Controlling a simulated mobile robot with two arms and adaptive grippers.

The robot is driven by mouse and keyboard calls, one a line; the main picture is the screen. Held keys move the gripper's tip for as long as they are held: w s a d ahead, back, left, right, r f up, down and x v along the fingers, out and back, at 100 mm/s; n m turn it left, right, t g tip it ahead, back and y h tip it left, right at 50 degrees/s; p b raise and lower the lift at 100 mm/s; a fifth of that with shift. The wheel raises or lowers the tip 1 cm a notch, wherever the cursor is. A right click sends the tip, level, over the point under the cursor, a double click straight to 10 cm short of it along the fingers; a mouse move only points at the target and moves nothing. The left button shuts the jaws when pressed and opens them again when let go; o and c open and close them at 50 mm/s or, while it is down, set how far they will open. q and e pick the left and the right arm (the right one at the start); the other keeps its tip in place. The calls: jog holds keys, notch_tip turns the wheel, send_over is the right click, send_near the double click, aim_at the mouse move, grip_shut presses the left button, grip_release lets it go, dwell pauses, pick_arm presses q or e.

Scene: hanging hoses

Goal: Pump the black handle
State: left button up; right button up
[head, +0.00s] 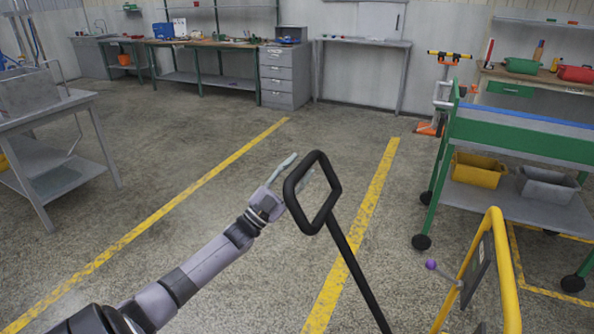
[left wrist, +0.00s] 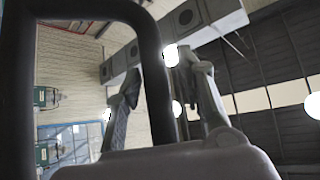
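The black handle (head: 334,194) is a rounded square loop on a long black shaft that slants down to the bottom edge of the head view. My left gripper (head: 299,168) is at the left side of the loop, its fingers reaching to its upper left side. In the left wrist view, the two fingers (left wrist: 162,92) are spread apart, and one bar of the black handle (left wrist: 152,70) shows between them. I cannot tell whether either finger touches the bar. The lower part of the handle there is hidden behind the gripper body. My right gripper is in neither view.
A yellow tube frame (head: 505,270) with a purple-knobbed lever (head: 431,264) stands at the lower right. A green-sided cart (head: 520,132) is at the right, a grey table (head: 48,106) at the left. The floor between the yellow lines is clear.

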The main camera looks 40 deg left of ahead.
pick_arm(q)
jog(key=shift+o, duration=0.5)
jog(key=v, duration=1.2)
